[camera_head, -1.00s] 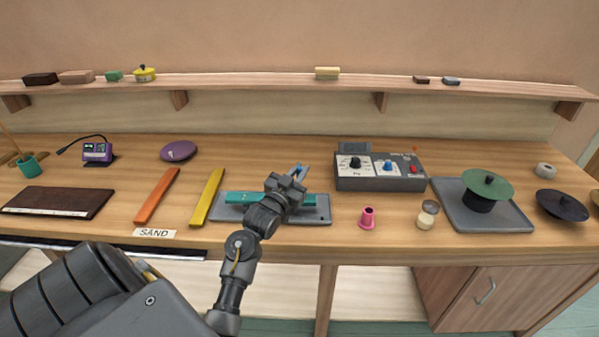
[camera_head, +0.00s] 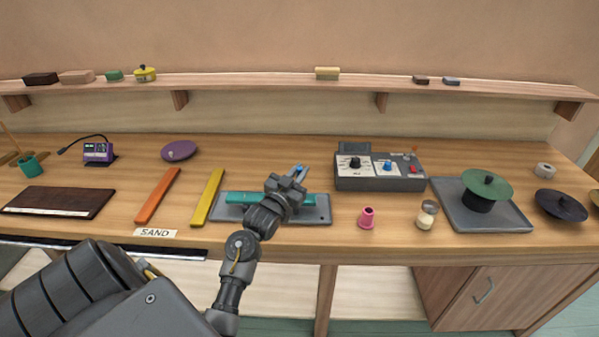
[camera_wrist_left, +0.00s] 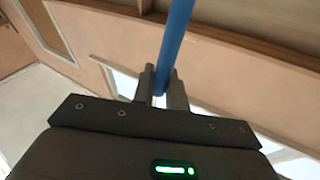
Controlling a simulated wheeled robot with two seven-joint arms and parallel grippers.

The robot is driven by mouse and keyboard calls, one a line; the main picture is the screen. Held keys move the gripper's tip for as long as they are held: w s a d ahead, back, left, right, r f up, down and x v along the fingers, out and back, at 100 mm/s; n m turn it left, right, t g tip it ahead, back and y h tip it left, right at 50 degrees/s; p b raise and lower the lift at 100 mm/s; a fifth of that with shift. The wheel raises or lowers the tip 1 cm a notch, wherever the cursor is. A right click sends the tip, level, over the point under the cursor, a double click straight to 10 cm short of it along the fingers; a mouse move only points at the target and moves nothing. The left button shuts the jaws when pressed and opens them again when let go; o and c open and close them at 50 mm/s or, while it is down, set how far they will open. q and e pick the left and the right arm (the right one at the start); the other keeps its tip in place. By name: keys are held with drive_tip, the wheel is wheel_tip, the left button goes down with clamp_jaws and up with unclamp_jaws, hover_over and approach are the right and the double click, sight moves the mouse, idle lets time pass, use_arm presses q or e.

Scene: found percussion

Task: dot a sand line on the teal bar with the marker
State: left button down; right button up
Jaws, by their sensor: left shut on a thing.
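The teal bar (camera_head: 240,198) lies on a grey tray (camera_head: 230,213) at the middle of the bench, partly hidden behind my left gripper. My left gripper (camera_head: 298,174) is above the right part of the bar, shut on a blue marker (camera_head: 299,168). The marker also shows in the left wrist view (camera_wrist_left: 176,40), held between the two fingers (camera_wrist_left: 161,88). Its tip and any contact with the bar are hidden. No sand line shows on the visible part of the bar. A label reading SAND (camera_head: 154,233) lies at the front edge. My right gripper is not in view.
Yellow (camera_head: 207,198) and orange (camera_head: 157,196) bars lie left of the tray. A grey box with knobs (camera_head: 380,172) stands behind right. A pink spool (camera_head: 367,218) and small jar (camera_head: 426,215) are to the right. A green disc (camera_head: 487,184) stands on another tray (camera_head: 510,219).

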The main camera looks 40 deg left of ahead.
use_arm(q)
drive_tip(key=shift+f+b, duration=0.35)
drive_tip(key=shift+f, duration=0.25)
idle(1.0)
drive_tip(key=shift+r, duration=0.15)
wheel_tip(320, 180, up, 7)
drive_tip(key=p, duration=0.7)
idle(0.4)
